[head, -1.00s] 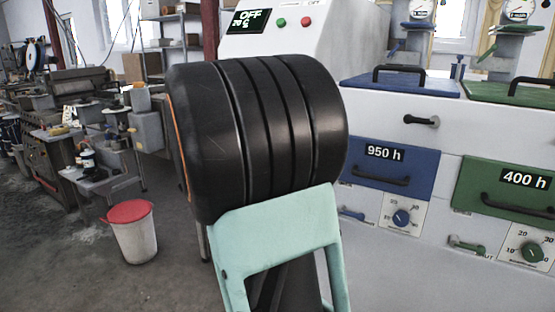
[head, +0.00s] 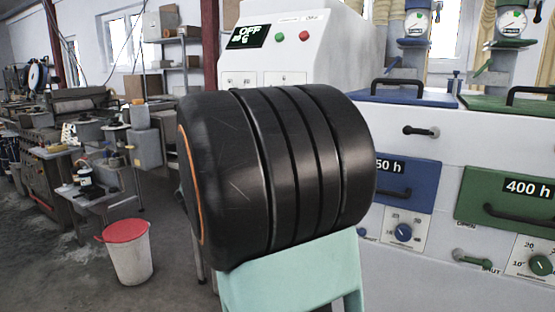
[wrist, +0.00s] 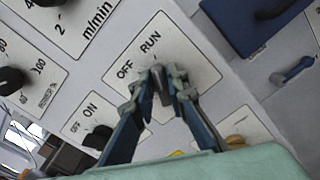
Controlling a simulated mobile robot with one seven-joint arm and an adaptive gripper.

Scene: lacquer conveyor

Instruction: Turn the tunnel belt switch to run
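In the wrist view, the tunnel belt switch plate (wrist: 182,48) is marked OFF on the left and RUN on the right. Its dark knob (wrist: 160,88) sits between my fingertips, partly hidden by them. My gripper (wrist: 160,82) has its two fingers closed in around the knob with little or no gap on either side. I cannot tell exactly which mark the knob points to. In the head view, the display (head: 247,38) on the white control cabinet (head: 340,50) reads OFF. My own arm hides the gripper and the switch there.
Beside the switch are an ON switch (wrist: 97,138), an m/min dial plate (wrist: 85,22) and another black knob (wrist: 10,80). A blue drawer front (wrist: 250,22) is close at the upper right. A red-lidded bucket (head: 128,255) stands on the floor at left.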

